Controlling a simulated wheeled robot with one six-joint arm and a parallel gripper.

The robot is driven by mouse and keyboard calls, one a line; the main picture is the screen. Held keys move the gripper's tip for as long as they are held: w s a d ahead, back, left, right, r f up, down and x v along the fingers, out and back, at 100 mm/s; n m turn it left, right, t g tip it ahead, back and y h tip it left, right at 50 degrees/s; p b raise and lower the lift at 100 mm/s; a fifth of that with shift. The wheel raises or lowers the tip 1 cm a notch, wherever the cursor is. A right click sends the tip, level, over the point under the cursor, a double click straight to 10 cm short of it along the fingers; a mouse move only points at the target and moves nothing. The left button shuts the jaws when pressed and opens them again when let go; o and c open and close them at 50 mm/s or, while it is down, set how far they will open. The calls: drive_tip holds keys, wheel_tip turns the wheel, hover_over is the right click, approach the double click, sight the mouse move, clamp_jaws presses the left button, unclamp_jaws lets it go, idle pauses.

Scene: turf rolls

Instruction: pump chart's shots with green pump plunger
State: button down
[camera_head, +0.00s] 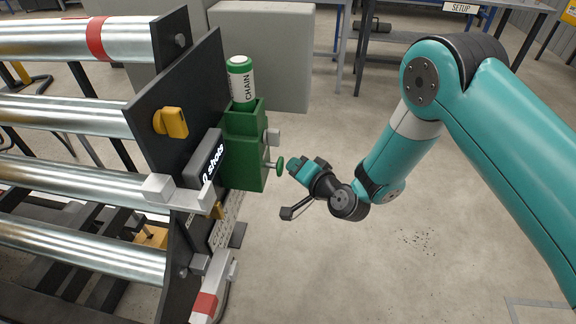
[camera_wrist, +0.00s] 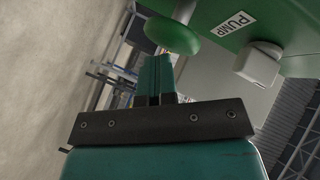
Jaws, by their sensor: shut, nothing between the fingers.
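The green pump (camera_head: 243,150) is fixed to a dark upright plate, with a green CHAIN bottle (camera_head: 241,80) standing in its top. Its plunger has a round green knob (camera_head: 280,165) on a short rod, sticking out to the right. My gripper (camera_head: 294,168) is shut and empty, just right of the knob. In the wrist view the knob (camera_wrist: 173,35) is just beyond the fingertips (camera_wrist: 160,58); I cannot tell whether they touch. The PUMP label (camera_wrist: 257,36) shows there. A small display (camera_head: 209,162) seems to read "0 shots". A chart-like sheet (camera_head: 226,222) hangs below, partly hidden.
Silver rollers (camera_head: 65,115) fill the left side. A yellow knob (camera_head: 171,122) and a grey block (camera_head: 160,188) stick out from the plate. A grey cabinet (camera_head: 285,50) stands behind the pump. The floor right of the pump is mostly clear.

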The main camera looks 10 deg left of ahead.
drive_tip(key=shift+a+p, duration=0.8)
drive_tip(key=shift+p, duration=0.4)
idle(0.8)
idle(0.3)
drive_tip(key=d+b, duration=0.3)
drive_tip(key=b, duration=0.2)
drive_tip(key=shift+d+b, duration=0.25)
drive_tip(key=shift+b, duration=0.05)
idle(0.4)
